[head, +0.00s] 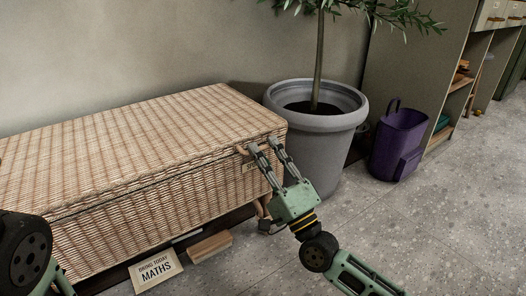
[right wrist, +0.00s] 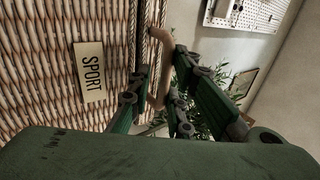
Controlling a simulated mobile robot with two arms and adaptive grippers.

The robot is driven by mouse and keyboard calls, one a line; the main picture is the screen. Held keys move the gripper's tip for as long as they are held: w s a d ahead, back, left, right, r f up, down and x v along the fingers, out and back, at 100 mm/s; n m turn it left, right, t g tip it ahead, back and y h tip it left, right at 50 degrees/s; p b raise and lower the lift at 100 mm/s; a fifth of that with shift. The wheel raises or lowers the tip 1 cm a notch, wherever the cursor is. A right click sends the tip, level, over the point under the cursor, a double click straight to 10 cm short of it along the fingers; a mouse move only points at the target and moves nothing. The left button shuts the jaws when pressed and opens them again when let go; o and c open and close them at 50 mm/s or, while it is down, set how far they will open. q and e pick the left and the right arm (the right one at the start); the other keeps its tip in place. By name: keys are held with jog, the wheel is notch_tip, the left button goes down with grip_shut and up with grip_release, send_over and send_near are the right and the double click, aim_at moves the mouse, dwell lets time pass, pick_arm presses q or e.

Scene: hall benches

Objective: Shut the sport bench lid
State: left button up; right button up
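The sport bench (head: 170,210) is a long woven wicker chest along the wall in the head view. Its wicker lid (head: 150,130) lies down over the body, with a thin dark seam along the front; I cannot tell whether it is fully seated. My right gripper (head: 264,147) is at the bench's front right corner. Its fingers are apart, on either side of a tan loop handle (right wrist: 162,85), with no clear grip on it. My left gripper is out of view; only part of my left arm shows.
A grey pot (head: 315,150) with a small tree stands close right of the bench. A purple bin (head: 398,145) and shelves (head: 465,80) are farther right. A MATHS sign (head: 157,270) and a wooden block (head: 209,246) lie low in front. The floor at right is clear.

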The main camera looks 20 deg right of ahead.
jog(key=v, duration=1.1)
jog(key=shift+f, duration=0.2)
